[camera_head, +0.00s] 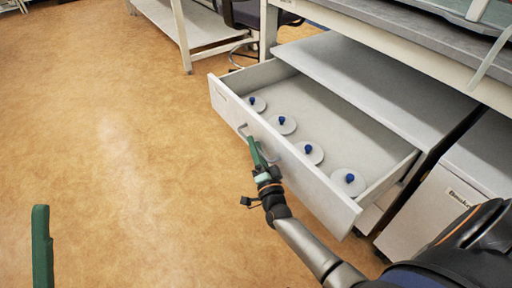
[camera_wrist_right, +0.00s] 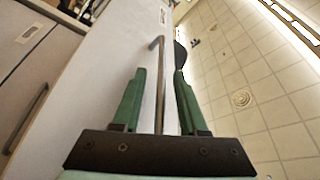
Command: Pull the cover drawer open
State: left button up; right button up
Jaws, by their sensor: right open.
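The cover drawer (camera_head: 228,98) is a pale grey drawer standing well out from its cabinet in the head view. Several round white covers with blue knobs, such as this cover (camera_head: 348,182), lie inside in a row. A bar handle (camera_head: 243,131) is on its front. My right gripper (camera_head: 254,147) is at the handle. In the right wrist view, the handle (camera_wrist_right: 158,110) runs between the two green fingers of the open right gripper (camera_wrist_right: 160,72), with visible gaps either side. My left gripper (camera_head: 41,245) shows only as a green finger at the lower left edge, away from the drawer.
A grey worktop (camera_head: 375,84) covers the cabinet behind the drawer, under a lab bench (camera_head: 430,30). Another cabinet (camera_head: 430,213) stands at the right. A chair (camera_head: 245,15) and a white shelf table (camera_head: 205,32) are at the back. The brown floor (camera_head: 120,140) at the left is clear.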

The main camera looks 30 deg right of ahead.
jog(key=p+v, duration=0.1)
jog(key=v, duration=0.6)
jog(key=shift+s+p, duration=0.3)
jog(key=shift+p, duration=0.1)
